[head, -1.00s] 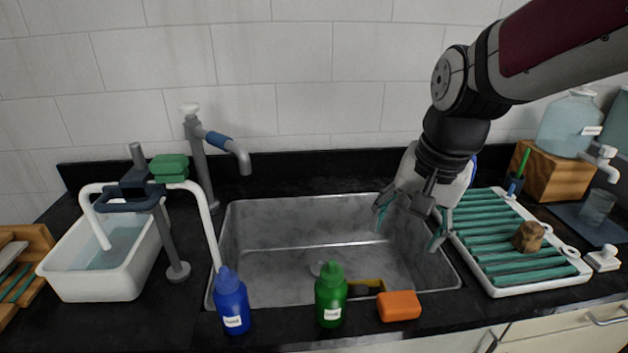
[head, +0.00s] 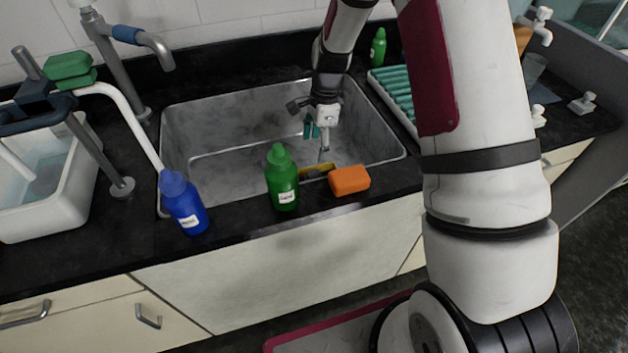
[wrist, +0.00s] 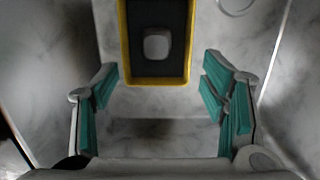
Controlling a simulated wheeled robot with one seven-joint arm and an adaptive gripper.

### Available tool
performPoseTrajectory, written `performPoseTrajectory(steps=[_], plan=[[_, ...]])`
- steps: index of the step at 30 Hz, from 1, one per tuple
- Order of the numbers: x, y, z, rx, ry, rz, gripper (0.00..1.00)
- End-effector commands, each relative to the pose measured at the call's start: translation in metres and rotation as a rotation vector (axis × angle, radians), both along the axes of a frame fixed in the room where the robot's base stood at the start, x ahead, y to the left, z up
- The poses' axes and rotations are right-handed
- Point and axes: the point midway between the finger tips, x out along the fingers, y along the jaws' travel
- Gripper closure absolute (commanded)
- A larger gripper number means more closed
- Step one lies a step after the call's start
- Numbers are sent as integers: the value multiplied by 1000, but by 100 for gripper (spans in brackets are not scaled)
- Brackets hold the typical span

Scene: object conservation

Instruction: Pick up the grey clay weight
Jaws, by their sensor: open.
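A small grey rounded block, seemingly the grey clay weight (wrist: 157,44), lies inside a yellow-rimmed dark tray (wrist: 125,45) in the sink. The wrist view shows it near the top middle, ahead of the fingertips and apart from them. My gripper (wrist: 162,92) is open and empty, with teal pads spread on both sides. In the head view my gripper (head: 315,133) hangs down inside the metal sink, and the yellow tray edge (head: 316,171) shows below it. The grey block cannot be made out in the head view.
A green bottle (head: 282,182), an orange sponge (head: 349,180) and a blue bottle (head: 184,205) stand along the sink's front edge. The sink (head: 215,135) walls surround my gripper. A round drain (wrist: 238,4) shows at the wrist view's top. A tap (head: 145,45) stands behind left.

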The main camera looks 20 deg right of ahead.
Motion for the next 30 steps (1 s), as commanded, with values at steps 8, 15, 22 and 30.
performPoseTrajectory(steps=[8,15,22,30], plan=[[-2,6,-50,0,4,2,34],[-1,9,-77,0,1,2,34],[-5,6,-97,0,4,2,34],[-6,7,-129,0,1,3,34]])
